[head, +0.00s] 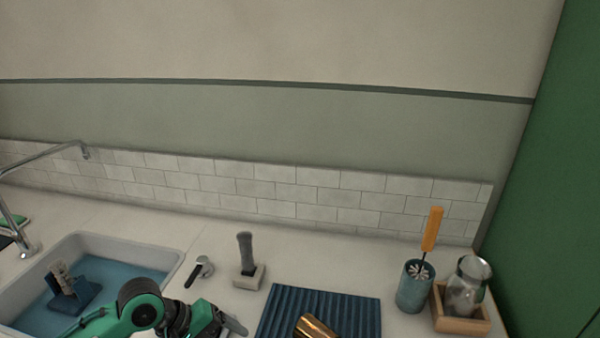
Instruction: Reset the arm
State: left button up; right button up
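My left arm comes in from the lower left, green and black. Its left gripper (232,327) is at the bottom edge, left of the blue ridged mat (345,313). A grey fingertip shows, but the rest is cut off by the frame, so its opening and any grip are unclear. My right gripper is not in view. A teal cup (412,296) stands right of the mat, with an orange-handled brush (432,230) upright in it, white bristles down. A shiny copper object (316,328) lies on the mat, partly cut off.
A sink (110,240) with blue water holds a dark blue object (75,292). A faucet (40,158) arches at left. A grey-handled tool (246,255) stands on a pale base. A glass jar (466,288) sits in a wooden tray (460,320). A tiled wall runs behind.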

pick_arm(q)
jog(key=s+d+f+m, duration=0.2)
jog(key=s+d+f, duration=0.1)
jog(key=shift+s+f+m+t, duration=0.2)
jog(key=shift+m+t, duration=0.2)
jog(key=s+f+m, duration=0.1)
jog(key=s, duration=0.1)
jog(key=s+f+m+t+y, duration=0.1)
jog(key=shift+s+f, duration=0.4)
jog(key=s+a+f+m+y, duration=0.2)
jog(key=s+a+f+y, duration=0.3)
jog(key=s+a, duration=0.55)
notch_tip(320, 180, down, 29)
jog(key=s+g, duration=0.1)
jog(key=s, duration=0.1)
jog(key=s+a+f+g+y+p, duration=0.1)
jog(key=s+a+f, duration=0.1)
jog(key=s+f, duration=1.7)
jog(key=shift+s+a+f+m, duration=0.2)
jog(key=shift+a+f+m, duration=0.1)
jog(key=shift+f, duration=0.3)
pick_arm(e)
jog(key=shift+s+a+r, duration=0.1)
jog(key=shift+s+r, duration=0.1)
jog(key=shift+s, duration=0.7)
